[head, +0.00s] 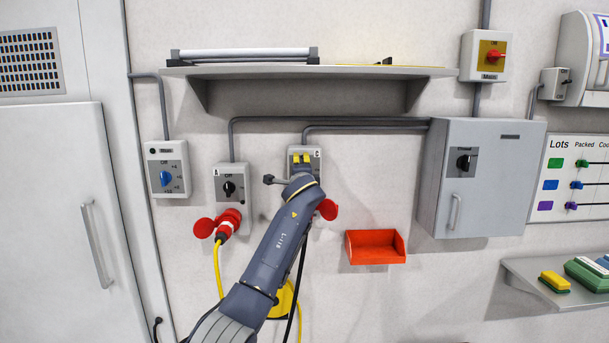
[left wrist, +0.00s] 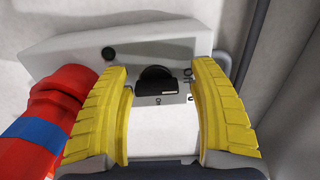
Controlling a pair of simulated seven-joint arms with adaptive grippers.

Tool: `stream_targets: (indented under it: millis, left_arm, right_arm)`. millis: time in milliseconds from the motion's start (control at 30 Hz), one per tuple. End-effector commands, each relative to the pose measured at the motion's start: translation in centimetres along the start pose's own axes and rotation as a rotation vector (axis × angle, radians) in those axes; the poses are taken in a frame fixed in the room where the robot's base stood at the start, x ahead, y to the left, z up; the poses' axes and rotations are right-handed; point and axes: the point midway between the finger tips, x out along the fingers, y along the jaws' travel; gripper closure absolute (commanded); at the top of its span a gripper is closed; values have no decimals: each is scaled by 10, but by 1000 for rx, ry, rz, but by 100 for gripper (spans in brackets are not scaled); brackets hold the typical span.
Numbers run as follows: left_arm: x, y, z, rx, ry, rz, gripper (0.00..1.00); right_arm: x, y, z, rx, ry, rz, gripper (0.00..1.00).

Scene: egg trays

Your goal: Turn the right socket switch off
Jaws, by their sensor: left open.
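The right socket box (head: 292,152) is on the wall, mostly hidden in the head view behind my left arm. Its black rotary switch (left wrist: 155,80) shows in the left wrist view, with "Off" lettering to its right. My left gripper (head: 302,160) is at the face of this box. Its yellow fingers (left wrist: 160,105) are open, one to each side of the switch, with visible gaps; depth to the switch is hard to tell. A red plug with a blue band (left wrist: 50,125) is beside the left finger. My right gripper is not in view.
The left socket box (head: 231,172) with its black switch and red plug (head: 228,222) is left of my arm. A red bin (head: 376,247) and a grey cabinet (head: 482,180) are to the right. A shelf (head: 300,71) juts out above.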

Motion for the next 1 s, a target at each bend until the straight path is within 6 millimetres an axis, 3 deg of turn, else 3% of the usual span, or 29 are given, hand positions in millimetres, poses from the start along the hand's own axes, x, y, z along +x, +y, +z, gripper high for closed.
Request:
stream_targets:
  millis: [467,1000]
  left_arm:
    - [-6,5,-5,1,7,6,31]
    - [-74,4,-4,0,6,5,31]
  right_arm:
    - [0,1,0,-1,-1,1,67]
    - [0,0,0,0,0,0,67]
